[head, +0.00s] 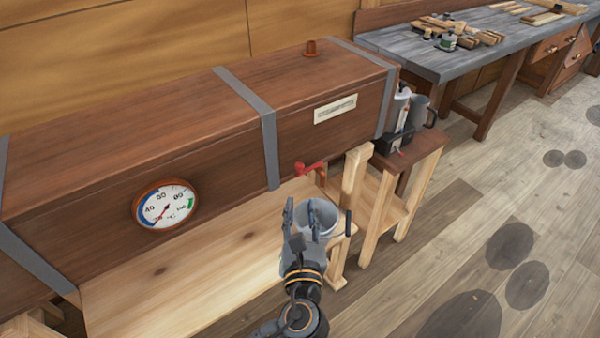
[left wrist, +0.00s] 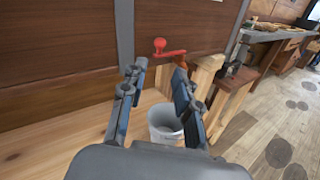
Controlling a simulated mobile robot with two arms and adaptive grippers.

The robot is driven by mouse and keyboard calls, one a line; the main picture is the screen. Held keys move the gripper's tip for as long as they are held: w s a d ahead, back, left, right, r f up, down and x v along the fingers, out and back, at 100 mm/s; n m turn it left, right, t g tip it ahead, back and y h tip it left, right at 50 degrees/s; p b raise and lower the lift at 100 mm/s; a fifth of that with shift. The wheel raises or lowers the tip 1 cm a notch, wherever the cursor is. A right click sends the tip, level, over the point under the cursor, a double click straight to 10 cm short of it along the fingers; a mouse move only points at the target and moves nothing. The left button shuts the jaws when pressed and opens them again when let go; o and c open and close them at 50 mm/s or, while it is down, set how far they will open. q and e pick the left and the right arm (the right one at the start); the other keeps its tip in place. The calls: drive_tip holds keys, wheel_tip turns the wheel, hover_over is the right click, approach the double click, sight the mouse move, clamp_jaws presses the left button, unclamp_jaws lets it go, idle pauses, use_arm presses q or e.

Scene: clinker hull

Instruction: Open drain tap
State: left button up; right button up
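The drain tap has a red lever handle (head: 309,168) on the lower front of the long wooden steam box (head: 200,110). In the left wrist view the red handle (left wrist: 165,48) lies ahead, beyond the fingertips. An orange-brown tap body (left wrist: 180,62) shows below the handle's right end. My left gripper (head: 302,208) is open and empty, in front of and below the tap, apart from it. Its two spread fingers (left wrist: 157,80) show in the left wrist view. A grey-white bucket (head: 322,216) stands under the tap, partly hidden by the gripper. My right gripper is not in view.
A round dial gauge (head: 166,205) sits on the box front. A wooden post (head: 352,180) stands right of the tap. A small stand (head: 400,185) holds a kettle-like vessel and other items. A workbench (head: 450,60) stands at the back right. The floor at right is clear.

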sight(300, 170)
use_arm(q)
drive_tip(key=w, duration=1.1)
drive_tip(key=shift+a+p, duration=0.2)
drive_tip(key=shift+p, duration=0.2)
clamp_jaws()
